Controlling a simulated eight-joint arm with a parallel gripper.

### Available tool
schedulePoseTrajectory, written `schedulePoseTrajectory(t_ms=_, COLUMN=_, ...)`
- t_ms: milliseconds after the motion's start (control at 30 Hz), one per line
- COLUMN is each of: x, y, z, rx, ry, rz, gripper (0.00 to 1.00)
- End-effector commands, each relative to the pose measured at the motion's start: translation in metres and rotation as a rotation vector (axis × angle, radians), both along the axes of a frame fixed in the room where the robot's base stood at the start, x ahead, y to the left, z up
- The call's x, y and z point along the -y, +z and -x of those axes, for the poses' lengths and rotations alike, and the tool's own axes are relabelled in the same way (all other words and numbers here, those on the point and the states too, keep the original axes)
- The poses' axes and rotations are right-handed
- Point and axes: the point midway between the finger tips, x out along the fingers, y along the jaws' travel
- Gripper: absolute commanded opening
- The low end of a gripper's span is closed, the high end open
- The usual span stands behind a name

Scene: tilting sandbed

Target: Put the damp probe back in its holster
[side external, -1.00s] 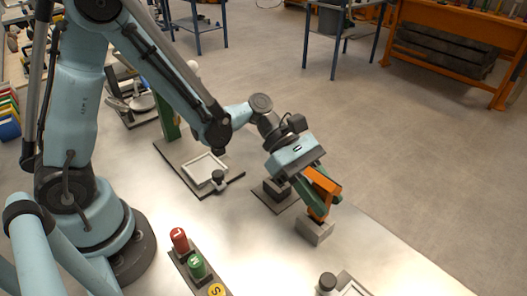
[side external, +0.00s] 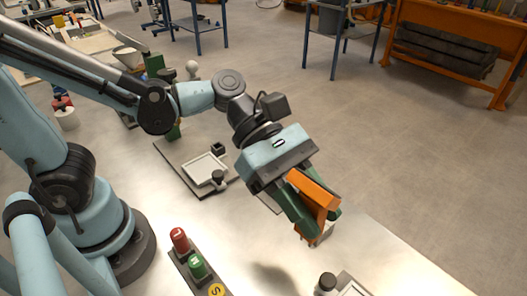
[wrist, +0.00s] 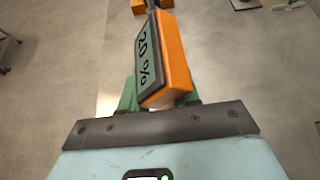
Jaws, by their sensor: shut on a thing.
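The damp probe is an orange, box-like body (side external: 314,192). In the wrist view its orange side (wrist: 174,62) and a face reading "20 %" (wrist: 148,52) show. My gripper (side external: 321,222) is shut on it with green fingers and points down and to the right. The probe's lower end is mostly hidden by the fingers in the side view. A light grey block (side external: 328,232) shows partly behind the fingers. I cannot tell whether it is the holster, nor whether the probe touches it.
A plate with a white-rimmed tray (side external: 205,168) and a dark knob lies left of my gripper. A strip with red (side external: 179,240), green and yellow buttons is at the front. Another dark knob (side external: 327,284) stands at the front edge. The bench to the right is clear.

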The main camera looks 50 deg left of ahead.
Motion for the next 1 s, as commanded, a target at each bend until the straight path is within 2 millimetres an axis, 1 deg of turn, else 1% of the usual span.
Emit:
schedulePoseTrajectory(t_ms=100, x=0.004, y=0.005, z=0.007, rx=0.000, ry=-0.001, rz=0.001, gripper=0.05)
schedulePoseTrajectory(t_ms=267, x=0.006, y=0.013, z=0.011, rx=0.000, ry=-0.001, rz=0.001, gripper=0.05)
schedulePoseTrajectory(t_ms=1000, x=0.006, y=0.093, z=0.012, rx=0.000, ry=0.000, rz=0.001, gripper=0.05)
